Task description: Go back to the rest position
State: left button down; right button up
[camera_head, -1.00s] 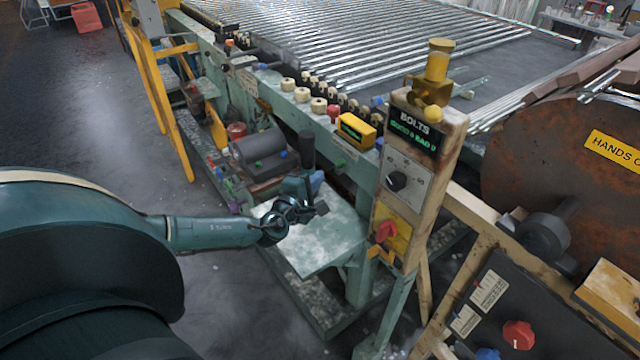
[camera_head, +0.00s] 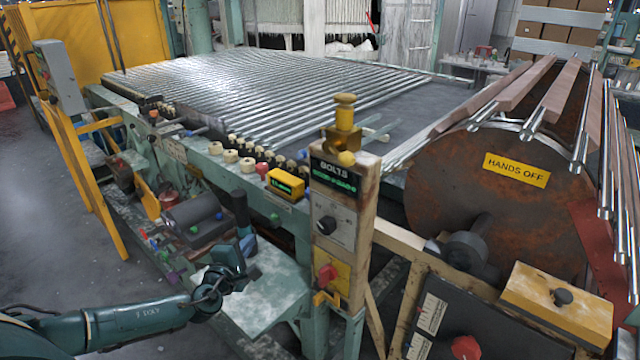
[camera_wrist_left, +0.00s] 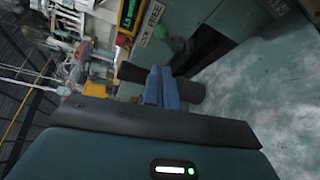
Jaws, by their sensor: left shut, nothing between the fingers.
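My left arm comes in from the lower left in the head view. My left gripper (camera_head: 248,244) is at its end, above the pale worn shelf on the front of the green machine. Its blue fingers are together in the left wrist view (camera_wrist_left: 160,84), with nothing held between them. A dark cylindrical piece shows close to the fingers; I cannot tell whether it is part of the gripper. My right gripper is not in view.
The pale shelf (camera_head: 262,300) is below the gripper. A control post (camera_head: 338,215) with a red knob stands right of it. A yellow box (camera_head: 286,184) sits on the machine edge. A rusty drum (camera_head: 450,190) marked HANDS OFF is farther right. Grey floor is open at left.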

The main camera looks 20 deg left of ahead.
pick_arm(q)
jog(key=s+d+f+n+g+h, duration=0.2)
jog(key=s+d+f+n, duration=0.4)
jog(key=d+n, duration=0.4)
jog(key=s+d+f+n+g+h, duration=0.1)
jog(key=s+d+f+n+g, duration=0.25)
jog(key=s+d+n, duration=0.7)
jog(key=s+d+r+n+h, duration=0.1)
jog(key=s+n, duration=0.3)
jog(key=n, duration=0.9)
jog(key=s+d+n+h+p, duration=0.1)
jog(key=s+n, duration=0.4)
jog(key=n, duration=0.9)
jog(key=shift+s+d+r+g, duration=0.3)
jog(key=shift+d+r+g, duration=0.1)
jog(key=shift+d, duration=0.5)
